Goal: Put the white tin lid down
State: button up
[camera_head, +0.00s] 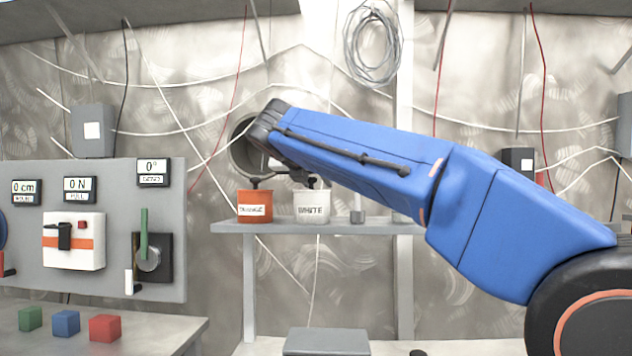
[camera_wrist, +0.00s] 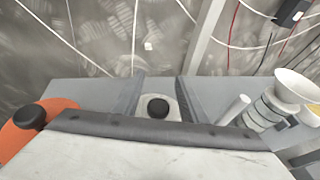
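The white tin (camera_head: 312,208), labelled WHITE, stands upright on the shelf. In the wrist view the white lid (camera_wrist: 146,115) with its black knob (camera_wrist: 158,107) shows between the two grey fingers of my gripper (camera_wrist: 160,80). The fingers are spread, with a visible gap on each side of the knob. In the head view my gripper (camera_head: 303,176) is at the top of the white tin, mostly behind my arm. Much of the lid is hidden by the fingers and the gripper's body. I cannot tell exactly how the lid meets the tin.
The orange tin (camera_head: 255,208) stands close on the left; its knobbed lid (camera_wrist: 60,106) shows beside my gripper. A control panel (camera_head: 110,200) and several coloured cubes (camera_head: 66,322) are at left.

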jog(key=shift+r, duration=0.55)
jog(key=v, duration=1.2)
